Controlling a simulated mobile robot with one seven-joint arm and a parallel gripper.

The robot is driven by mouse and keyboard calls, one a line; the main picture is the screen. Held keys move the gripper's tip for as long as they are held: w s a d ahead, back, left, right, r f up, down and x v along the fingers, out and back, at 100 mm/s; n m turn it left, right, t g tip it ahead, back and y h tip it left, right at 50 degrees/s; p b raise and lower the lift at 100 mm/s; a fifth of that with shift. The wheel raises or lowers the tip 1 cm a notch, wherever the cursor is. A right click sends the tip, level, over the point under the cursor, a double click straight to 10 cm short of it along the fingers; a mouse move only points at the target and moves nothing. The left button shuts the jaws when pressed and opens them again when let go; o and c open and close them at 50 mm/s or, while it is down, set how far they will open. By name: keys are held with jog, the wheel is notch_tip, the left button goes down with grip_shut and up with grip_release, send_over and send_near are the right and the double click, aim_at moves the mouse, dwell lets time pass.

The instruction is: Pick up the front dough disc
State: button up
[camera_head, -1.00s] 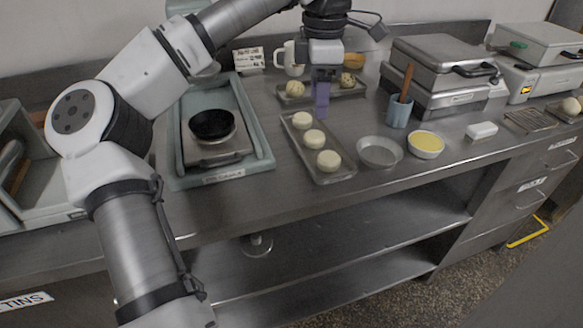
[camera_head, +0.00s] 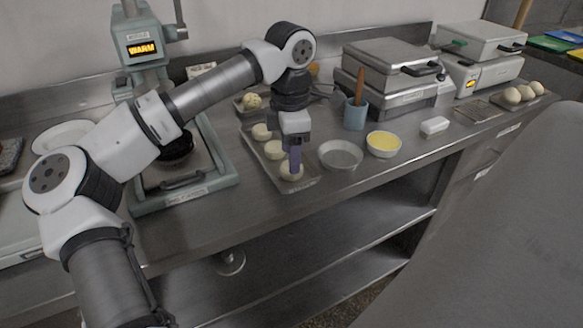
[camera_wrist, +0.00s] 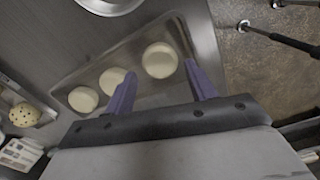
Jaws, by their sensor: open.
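The front dough disc (camera_head: 289,176) is pale and round and lies at the front end of a metal tray (camera_head: 311,184). My gripper (camera_head: 294,165) points down over it, with purple fingers that hide part of the disc. In the wrist view the front disc (camera_wrist: 160,59) shows between and just beyond the open fingertips (camera_wrist: 159,69). Nothing is held. Whether the fingers touch the disc I cannot tell. The middle disc (camera_wrist: 112,80) lies close to the left finger, and the back disc (camera_wrist: 83,99) lies farther along the tray.
A round metal pan (camera_head: 340,154) and a bowl of yellow filling (camera_head: 383,144) stand right of the tray. A blue cup (camera_head: 356,115) with a wooden handle is behind them. A pale green press (camera_head: 184,197) stands to the left. The counter's front edge is near.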

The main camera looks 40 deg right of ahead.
jog(key=shift+f, duration=1.6)
jog(key=shift+c, duration=0.2)
jog(key=c, duration=0.7)
jog(key=shift+r, duration=0.15)
